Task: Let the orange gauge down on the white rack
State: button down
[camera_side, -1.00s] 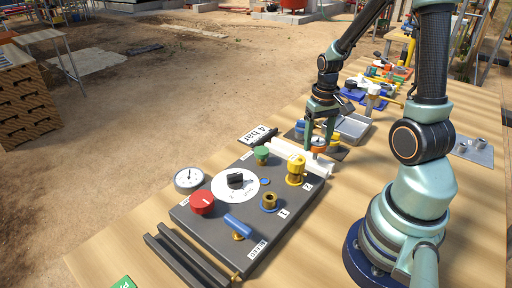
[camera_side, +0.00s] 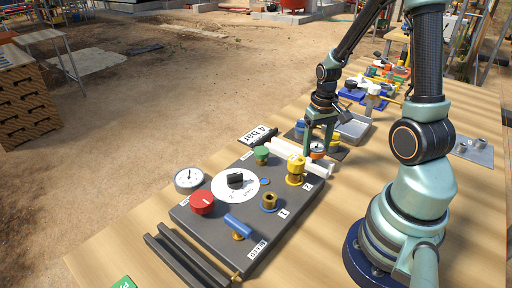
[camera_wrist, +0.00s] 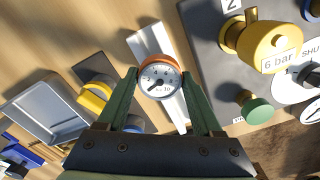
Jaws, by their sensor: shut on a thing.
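The orange gauge (camera_side: 317,152) has a white dial, which faces the camera in the wrist view (camera_wrist: 159,79). My gripper (camera_wrist: 159,73) is shut on it, with one green finger on each side. The white rack (camera_side: 285,151) lies beside the grey panel. In the wrist view the rack (camera_wrist: 174,112) shows behind and below the gauge as pale rails. The gauge is over the rack or at it; I cannot tell whether they touch. My fingers hide part of the gauge in the side view.
The grey panel (camera_side: 217,215) carries a yellow valve (camera_side: 296,168), a green knob (camera_side: 261,154) and a red knob (camera_side: 202,203). Behind the rack are a dark mat with blue and yellow parts and a grey tray (camera_side: 353,128). The bench's near right is clear.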

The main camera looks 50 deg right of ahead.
aim_at(316, 148)
jog(key=shift+f, duration=0.75)
grip_release()
jog(key=shift+r, duration=3.55)
notch_tip(316, 148, up, 12)
jog(key=w+a+r+n+t, duration=0.1)
jog(key=a+n+t, duration=0.4)
jog(key=a, duration=1.2)
jog(key=shift+w+r+n+t, duration=0.25)
jog(key=shift+r+n+t, duration=0.05)
jog(key=shift+r+n, duration=0.2)
